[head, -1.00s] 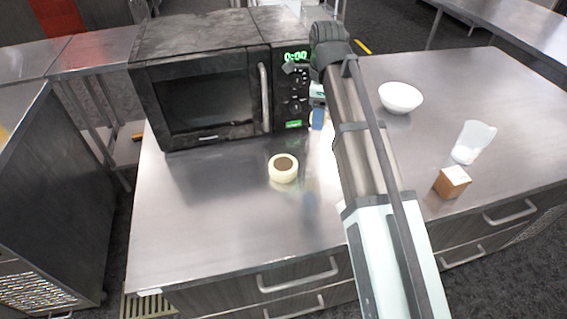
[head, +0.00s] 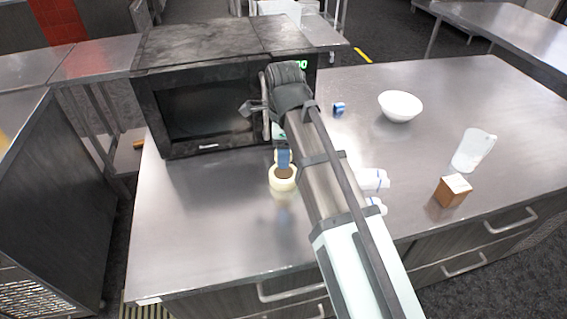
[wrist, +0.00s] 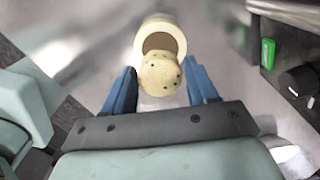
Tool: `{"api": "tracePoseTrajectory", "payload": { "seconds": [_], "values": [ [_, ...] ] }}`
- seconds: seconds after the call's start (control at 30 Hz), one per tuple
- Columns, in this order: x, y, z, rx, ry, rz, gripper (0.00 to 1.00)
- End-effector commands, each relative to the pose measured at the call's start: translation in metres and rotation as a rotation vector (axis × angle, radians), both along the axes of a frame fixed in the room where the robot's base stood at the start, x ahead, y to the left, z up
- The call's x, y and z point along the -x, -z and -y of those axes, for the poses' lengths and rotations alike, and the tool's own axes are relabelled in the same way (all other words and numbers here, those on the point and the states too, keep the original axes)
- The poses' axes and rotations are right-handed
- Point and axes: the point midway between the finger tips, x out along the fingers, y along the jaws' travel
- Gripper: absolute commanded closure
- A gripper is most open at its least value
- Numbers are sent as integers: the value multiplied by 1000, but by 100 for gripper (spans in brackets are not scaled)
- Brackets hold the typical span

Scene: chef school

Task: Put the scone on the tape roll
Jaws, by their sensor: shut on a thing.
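The pale yellow tape roll (head: 283,184) lies flat on the steel counter in front of the microwave, and it also shows in the wrist view (wrist: 167,24). The scone (wrist: 160,76) is a round, pale piece with dark specks, held between the blue fingers of my gripper (wrist: 158,66). In the wrist view it overlaps the near edge of the roll. In the head view my gripper (head: 284,160) appears over the far side of the roll, and I cannot make out the scone there. I cannot tell whether the scone touches the roll.
The black microwave (head: 205,105) stands close behind my gripper. A white bowl (head: 400,106), a clear cup (head: 472,149), a brown box (head: 453,190) and a small blue item (head: 338,109) are to the right. White items (head: 373,180) sit partly behind my arm. The counter's front left is clear.

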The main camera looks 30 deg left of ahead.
Motion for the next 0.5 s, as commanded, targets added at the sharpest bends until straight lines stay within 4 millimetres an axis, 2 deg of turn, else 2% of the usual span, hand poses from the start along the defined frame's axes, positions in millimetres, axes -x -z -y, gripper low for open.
{"api": "tracePoseTrajectory", "payload": {
  "seconds": [0.27,0.5],
  "values": [
    [0,20,0,1,0,-1,73],
    [0,46,0,1,0,-1,73]
  ]
}}
